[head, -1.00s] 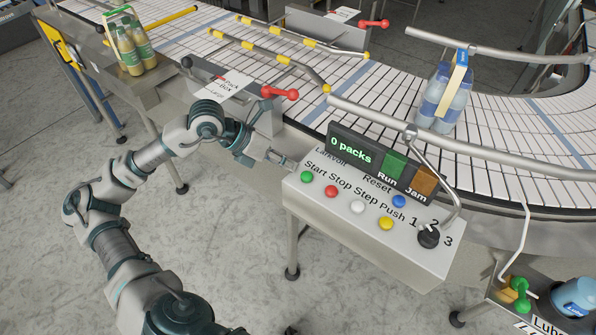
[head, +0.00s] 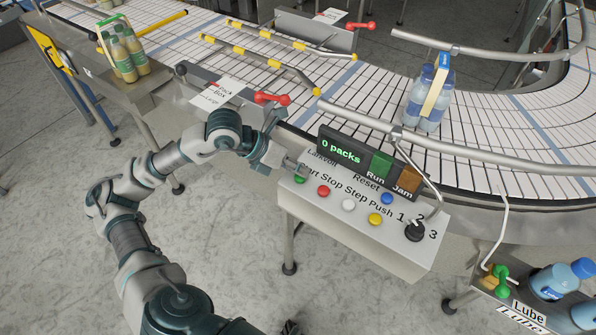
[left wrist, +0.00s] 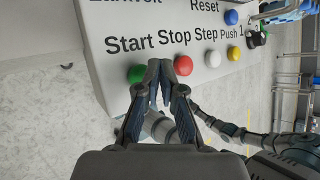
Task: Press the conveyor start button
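The control box (head: 350,235) carries a row of round buttons. The green button (head: 299,179) sits under the "Start" label at the row's left end. It also shows in the left wrist view (left wrist: 136,73), beside the fingertips. My left gripper (head: 297,169) is over the box's left end, close to the green button and partly covering the "Start" label. In the left wrist view its fingertips (left wrist: 160,68) are together and empty, between the green button and the red button (left wrist: 183,65). I cannot tell whether they touch the box. My right gripper is not in view.
White (head: 348,205), yellow (head: 375,219) and blue (head: 387,199) buttons and a black knob (head: 414,232) share the box. The display (head: 345,149) behind reads "0 packs". A red-handled lever (head: 272,99) stands near my left forearm. The conveyor (head: 330,100) carries a bottle pack (head: 430,98).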

